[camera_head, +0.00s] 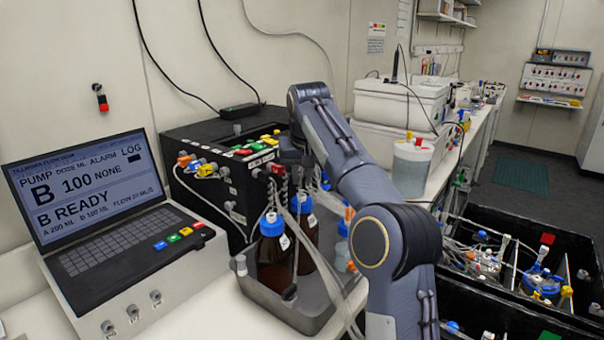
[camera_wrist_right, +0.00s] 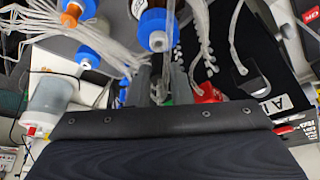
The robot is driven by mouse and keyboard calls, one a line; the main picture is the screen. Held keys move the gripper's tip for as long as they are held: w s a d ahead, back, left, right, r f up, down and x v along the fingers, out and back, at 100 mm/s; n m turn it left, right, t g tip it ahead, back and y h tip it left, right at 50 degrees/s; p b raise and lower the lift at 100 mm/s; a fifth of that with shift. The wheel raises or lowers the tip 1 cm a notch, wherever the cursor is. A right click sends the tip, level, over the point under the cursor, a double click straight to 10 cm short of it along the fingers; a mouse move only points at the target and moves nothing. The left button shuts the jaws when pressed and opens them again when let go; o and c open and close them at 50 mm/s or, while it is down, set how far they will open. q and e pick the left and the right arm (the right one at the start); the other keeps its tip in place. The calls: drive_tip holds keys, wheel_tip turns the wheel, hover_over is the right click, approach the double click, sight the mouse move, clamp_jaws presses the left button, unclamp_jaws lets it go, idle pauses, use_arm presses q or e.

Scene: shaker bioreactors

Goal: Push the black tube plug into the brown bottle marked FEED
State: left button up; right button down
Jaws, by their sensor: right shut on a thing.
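Two brown bottles with blue caps stand in a grey tray (camera_head: 318,322), one at the front left (camera_head: 273,262) and one behind it to the right (camera_head: 307,235). Their white labels are too small to read, so I cannot tell which is marked FEED. My right gripper (camera_head: 296,182) is above the bottles, shut on a clear tube (camera_wrist_right: 170,30), which also shows in the wrist view between the fingers (camera_wrist_right: 160,88). A blue cap (camera_wrist_right: 157,28) is close beyond the fingers. My left gripper is out of view.
A black pump box (camera_head: 215,195) with coloured fittings stands behind the tray. A laptop-like console (camera_head: 100,215) is at left. Smaller blue-capped containers (camera_head: 343,230) and loose clear tubes crowd the tray's right side. Black crates (camera_head: 550,245) are at right.

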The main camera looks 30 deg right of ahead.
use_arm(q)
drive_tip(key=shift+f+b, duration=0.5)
use_arm(e)
drive_tip(key=shift+f, duration=1.1)
idle(0.4)
drive_tip(key=c, duration=1.2)
unclamp_jaws()
drive_tip(key=shift+c, duration=0.2)
use_arm(q)
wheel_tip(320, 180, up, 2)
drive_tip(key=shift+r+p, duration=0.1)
drive_tip(key=shift+p, duration=1)
use_arm(e)
drive_tip(key=v, duration=0.7)
drive_tip(key=shift+s+r, duration=0.2)
drive_tip(key=shift+r, duration=0.15)
